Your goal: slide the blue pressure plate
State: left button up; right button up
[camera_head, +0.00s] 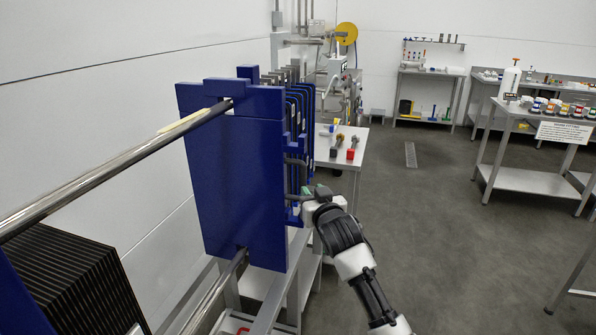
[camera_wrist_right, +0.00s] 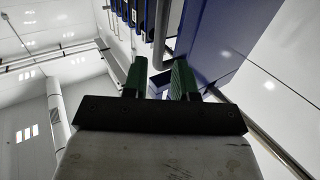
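The blue pressure plate (camera_head: 235,175) stands upright across two steel rails, left of centre in the head view. It also shows in the right wrist view (camera_wrist_right: 222,38), at the upper right. A grey bar handle (camera_wrist_right: 164,35) shows beside it there, just beyond my fingertips. My right gripper (camera_head: 308,191) is at the plate's right edge, near the handle. In the right wrist view its green-padded fingers (camera_wrist_right: 160,78) are apart, with a gap between them and no clear grip on the handle. My left gripper is not in view.
The upper steel rail (camera_head: 110,165) runs towards the lower left. Several thin plates (camera_head: 299,115) hang behind the blue plate. A black finned stack (camera_head: 70,285) stands at lower left. A small table (camera_head: 350,142) with tools is behind. The floor (camera_head: 430,220) to the right is clear.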

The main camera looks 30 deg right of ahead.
aim_at(304, 180)
jog(key=p+x, duration=0.1)
jog(key=x, duration=0.6)
jog(key=shift+w+d, duration=0.1)
jog(key=shift+w, duration=0.15)
jog(key=shift+w+d+r, duration=0.1)
jog(key=shift+w, duration=0.45)
jog(key=shift+w+d, duration=0.15)
jog(key=shift+w, duration=0.35)
jog(key=shift+s, duration=0.1)
jog(key=shift+c, duration=0.3)
grip_shut()
